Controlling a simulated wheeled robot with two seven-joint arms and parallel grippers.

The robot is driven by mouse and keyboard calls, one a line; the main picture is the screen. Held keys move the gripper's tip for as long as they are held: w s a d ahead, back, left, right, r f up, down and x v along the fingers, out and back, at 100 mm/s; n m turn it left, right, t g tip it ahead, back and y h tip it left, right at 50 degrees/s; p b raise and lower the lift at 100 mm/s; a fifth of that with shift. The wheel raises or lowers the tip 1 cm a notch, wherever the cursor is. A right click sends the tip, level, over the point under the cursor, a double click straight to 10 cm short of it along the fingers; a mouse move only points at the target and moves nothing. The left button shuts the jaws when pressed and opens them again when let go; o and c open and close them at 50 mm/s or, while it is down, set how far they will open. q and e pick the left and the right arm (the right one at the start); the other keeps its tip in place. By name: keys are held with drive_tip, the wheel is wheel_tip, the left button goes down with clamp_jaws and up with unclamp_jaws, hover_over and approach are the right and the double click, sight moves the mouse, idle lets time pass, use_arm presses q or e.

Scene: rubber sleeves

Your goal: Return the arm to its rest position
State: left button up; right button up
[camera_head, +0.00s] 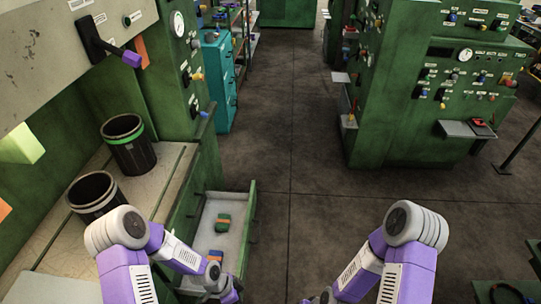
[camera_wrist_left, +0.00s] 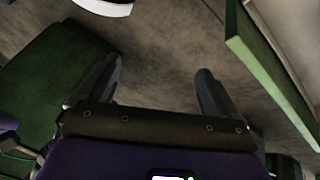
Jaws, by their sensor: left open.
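My left arm (camera_head: 180,255) comes in from the left, bent at the elbow, with its forearm reaching down over the open drawer toward the bottom edge. In the left wrist view my left gripper (camera_wrist_left: 152,82) is open, its two dark fingers wide apart with nothing between them. Grey-brown floor shows beyond the fingers. My right arm (camera_head: 400,255) is bent, its forearm pointing down and left. Its gripper is cut off by the bottom edge.
An open drawer (camera_head: 249,215) holds a green and orange piece (camera_head: 223,223) and another small coloured piece (camera_head: 215,256). A green-banded black container (camera_head: 130,155) and a white-banded one (camera_head: 97,207) stand on the left bench. Green machines (camera_head: 400,130) stand right. The middle floor is clear.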

use_arm(q)
drive_tip(key=s+n+t+y, duration=0.1)
drive_tip(key=s+n, duration=0.5)
drive_tip(key=n, duration=0.9)
wheel_tip(320, 180, down, 8)
drive_tip(key=n+b, duration=0.1)
drive_tip(key=b, duration=0.8)
drive_tip(key=shift+s+f, duration=0.15)
